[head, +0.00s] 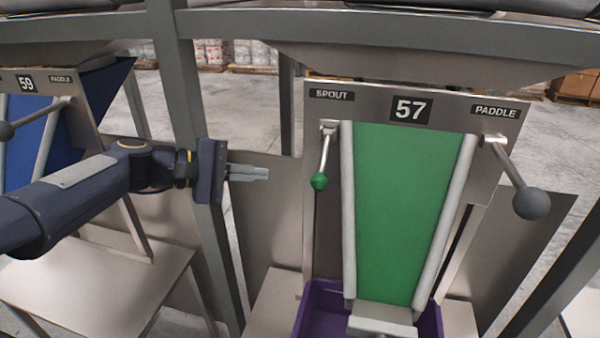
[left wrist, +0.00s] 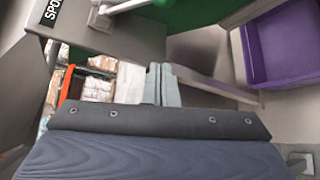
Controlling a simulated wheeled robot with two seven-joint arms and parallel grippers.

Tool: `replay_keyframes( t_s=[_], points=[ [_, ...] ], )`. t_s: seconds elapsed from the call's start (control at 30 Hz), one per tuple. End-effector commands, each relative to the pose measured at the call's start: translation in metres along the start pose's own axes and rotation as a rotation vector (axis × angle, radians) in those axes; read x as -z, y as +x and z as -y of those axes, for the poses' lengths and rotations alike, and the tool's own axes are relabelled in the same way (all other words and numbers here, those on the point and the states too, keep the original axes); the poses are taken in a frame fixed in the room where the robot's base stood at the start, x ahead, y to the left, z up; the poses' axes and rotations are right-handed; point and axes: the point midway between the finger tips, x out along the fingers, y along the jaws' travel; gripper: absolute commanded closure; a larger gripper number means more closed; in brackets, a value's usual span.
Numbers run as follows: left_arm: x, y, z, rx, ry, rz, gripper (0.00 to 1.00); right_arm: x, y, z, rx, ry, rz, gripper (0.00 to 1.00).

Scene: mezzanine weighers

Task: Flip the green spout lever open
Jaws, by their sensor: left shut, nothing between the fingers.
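The spout lever (head: 323,160) hangs below the SPOUT label on station 57, a metal rod with a green ball (head: 319,181) at its lower end. It points down and slightly left. My left gripper (head: 266,173) is shut and empty, pointing right toward the green ball, with a clear gap to its left. In the left wrist view the shut fingers (left wrist: 162,85) show in front of the metal frame. My right gripper is not in view.
A green chute (head: 405,210) with pale side rails stands right of the lever. A paddle lever with a grey ball (head: 531,203) hangs further right. A purple crate (head: 310,310) sits below the chute. A grey post (head: 185,90) stands behind my left wrist.

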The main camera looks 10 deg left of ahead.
Motion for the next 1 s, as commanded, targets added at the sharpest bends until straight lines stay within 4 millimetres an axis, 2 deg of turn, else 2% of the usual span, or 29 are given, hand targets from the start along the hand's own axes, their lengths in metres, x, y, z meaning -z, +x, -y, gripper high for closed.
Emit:
replay_keyframes(
  t_s=[0.37,0.57,0.87,0.9,1.0],
  points=[
    [-0.001,0.005,0.000,0.002,0.001,0.002,1.00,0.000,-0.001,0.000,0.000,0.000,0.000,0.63],
    [-0.002,0.034,0.000,0.004,0.000,0.006,1.00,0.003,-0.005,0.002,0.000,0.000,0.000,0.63],
    [-0.002,0.099,0.000,0.005,0.000,0.004,1.00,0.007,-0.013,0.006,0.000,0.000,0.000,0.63],
    [-0.005,0.102,-0.001,0.003,0.001,0.003,1.00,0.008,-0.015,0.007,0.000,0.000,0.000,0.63],
    [-0.022,0.092,-0.002,0.000,0.003,0.000,1.00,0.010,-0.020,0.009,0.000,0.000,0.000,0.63]
  ],
)
